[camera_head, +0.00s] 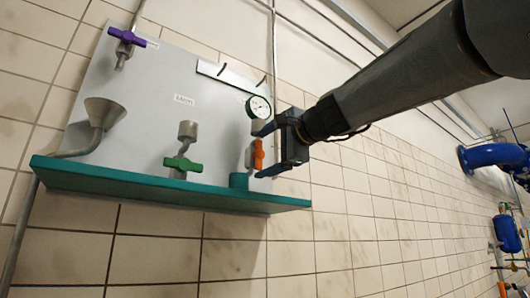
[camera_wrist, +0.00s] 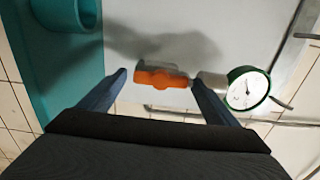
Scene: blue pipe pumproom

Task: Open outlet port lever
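An orange lever (camera_head: 259,153) stands upright on the grey panel, below a round gauge and above the teal ledge. It also shows in the wrist view (camera_wrist: 162,77), lying across the picture. My gripper (camera_head: 264,150) is open in front of it, one blue finger above and one below the lever. In the wrist view my fingertips (camera_wrist: 158,78) are on either side of the lever, with a gap at the left finger; contact at the right finger is unclear. A green lever (camera_head: 183,164) and a purple lever (camera_head: 127,37) are also on the panel. I cannot read which one is labelled outlet.
The gauge (camera_head: 258,108) sits close above my upper finger, and also shows in the wrist view (camera_wrist: 247,90). The teal ledge (camera_head: 120,182) with a teal cup (camera_head: 239,181) lies just below. A metal funnel (camera_head: 104,112) is at the left. Blue pipes (camera_head: 490,156) are far right.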

